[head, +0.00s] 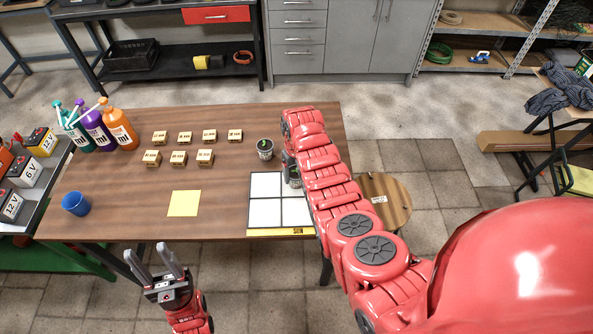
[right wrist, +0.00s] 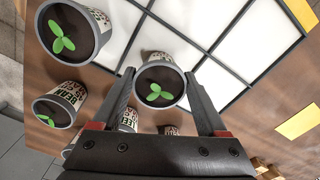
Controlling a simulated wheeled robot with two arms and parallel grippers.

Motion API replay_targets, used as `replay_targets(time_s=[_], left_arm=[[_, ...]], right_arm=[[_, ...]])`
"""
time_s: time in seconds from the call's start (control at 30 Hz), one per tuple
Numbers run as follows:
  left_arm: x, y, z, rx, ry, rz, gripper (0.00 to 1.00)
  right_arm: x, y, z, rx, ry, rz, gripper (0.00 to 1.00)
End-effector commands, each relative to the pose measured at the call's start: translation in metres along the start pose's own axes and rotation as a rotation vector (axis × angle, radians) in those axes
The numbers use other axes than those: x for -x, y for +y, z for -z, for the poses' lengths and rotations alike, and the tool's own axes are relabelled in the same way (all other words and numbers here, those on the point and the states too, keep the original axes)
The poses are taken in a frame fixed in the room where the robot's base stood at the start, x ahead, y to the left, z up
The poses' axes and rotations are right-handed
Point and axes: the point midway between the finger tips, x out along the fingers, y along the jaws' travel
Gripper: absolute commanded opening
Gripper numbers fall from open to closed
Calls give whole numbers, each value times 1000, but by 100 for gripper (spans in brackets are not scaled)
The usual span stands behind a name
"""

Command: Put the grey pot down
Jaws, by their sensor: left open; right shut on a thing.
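My right gripper (right wrist: 162,76) is shut on a grey pot (right wrist: 158,86) with dark soil and a green seedling. The held pot is over or at the edge of the white grid panel (right wrist: 210,22); I cannot tell whether its base touches. In the head view the panel (head: 265,213) lies at the table's front right, and my right arm covers part of it. Another grey seedling pot (head: 265,148) stands behind the panel. My left gripper (head: 148,252) is open and empty in front of the table's near edge.
More labelled seedling pots (right wrist: 75,32) stand close around the held pot in the right wrist view. Several small boxes (head: 180,157), a yellow sheet (head: 184,203), a blue cup (head: 76,204) and bottles (head: 118,127) are on the wooden table (head: 120,205). A round stool (head: 396,197) stands at right.

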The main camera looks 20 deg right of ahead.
Motion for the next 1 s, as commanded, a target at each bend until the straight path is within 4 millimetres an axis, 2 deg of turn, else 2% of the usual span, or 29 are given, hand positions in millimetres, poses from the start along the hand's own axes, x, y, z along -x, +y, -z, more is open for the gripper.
replay_targets(time_s=[0.33,0.37,0.5,0.8,0.87,1.0], left_arm=[[4,0,-1,0,0,0,50],[4,0,-1,0,0,0,50],[3,0,0,0,0,0,50],[-2,0,0,0,0,0,50],[2,0,0,0,0,0,50],[6,0,-1,0,0,0,50]], right_arm=[[-5,0,0,0,1,-1,14],[-4,0,0,0,1,-1,78],[-3,0,0,0,1,-1,100],[2,0,0,0,1,-1,100],[2,0,1,-1,2,-1,100],[14,1,3,-1,7,-2,100]])
